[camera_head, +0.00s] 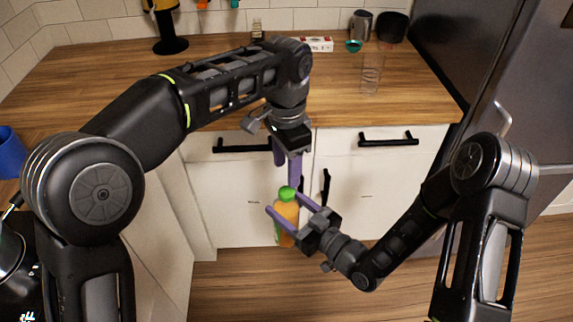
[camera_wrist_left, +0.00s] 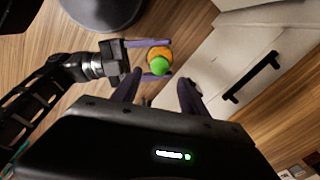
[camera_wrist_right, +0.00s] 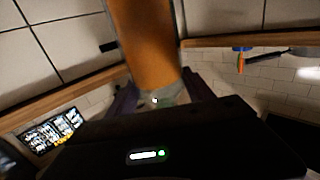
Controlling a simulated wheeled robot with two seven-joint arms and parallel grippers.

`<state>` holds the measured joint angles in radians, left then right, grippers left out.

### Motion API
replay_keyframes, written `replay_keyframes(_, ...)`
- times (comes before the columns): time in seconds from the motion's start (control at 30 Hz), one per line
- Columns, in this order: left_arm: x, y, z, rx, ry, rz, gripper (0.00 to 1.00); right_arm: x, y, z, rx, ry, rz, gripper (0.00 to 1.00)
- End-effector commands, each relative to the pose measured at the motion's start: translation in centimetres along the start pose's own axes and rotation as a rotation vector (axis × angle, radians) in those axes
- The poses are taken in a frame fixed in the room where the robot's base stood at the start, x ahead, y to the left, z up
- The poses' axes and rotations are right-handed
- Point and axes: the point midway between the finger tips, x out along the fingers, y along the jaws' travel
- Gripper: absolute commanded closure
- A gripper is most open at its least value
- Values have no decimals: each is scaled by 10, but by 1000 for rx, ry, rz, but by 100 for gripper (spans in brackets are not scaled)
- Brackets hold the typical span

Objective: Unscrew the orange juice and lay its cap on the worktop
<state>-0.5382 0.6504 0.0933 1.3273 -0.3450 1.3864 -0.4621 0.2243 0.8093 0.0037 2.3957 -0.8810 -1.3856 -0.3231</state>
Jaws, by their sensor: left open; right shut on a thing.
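The orange juice bottle (camera_head: 286,214) is held upright in front of the white cabinets, below the worktop (camera_head: 225,95). Its green cap (camera_head: 287,192) is on top. My right gripper (camera_head: 292,211) is shut on the bottle's body; the bottle fills the middle of the right wrist view (camera_wrist_right: 146,45). My left gripper (camera_head: 287,172) points down just above the cap, open and empty. In the left wrist view the green cap (camera_wrist_left: 159,66) lies beyond the fingers (camera_wrist_left: 160,92), apart from them. Part of the bottle's body is hidden behind the right fingers.
A clear glass (camera_head: 371,74), a teal bowl (camera_head: 353,46), a white box (camera_head: 316,44) and dark canisters stand at the back of the worktop. Its middle and left are mostly clear. Black drawer handles (camera_head: 388,139) stick out below the edge. A dark fridge stands at right.

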Motion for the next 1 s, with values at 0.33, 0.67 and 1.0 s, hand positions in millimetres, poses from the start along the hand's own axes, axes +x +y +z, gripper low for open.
replay_keyframes(0.33,1,0,0,20,-1,1,49,0,0,-1,-1,3,-1,100)
replay_keyframes(0.67,26,0,1,18,-5,4,49,0,0,-1,-1,3,-1,100)
replay_keyframes(1.0,73,1,1,17,-3,3,49,0,0,-1,-1,3,-1,100)
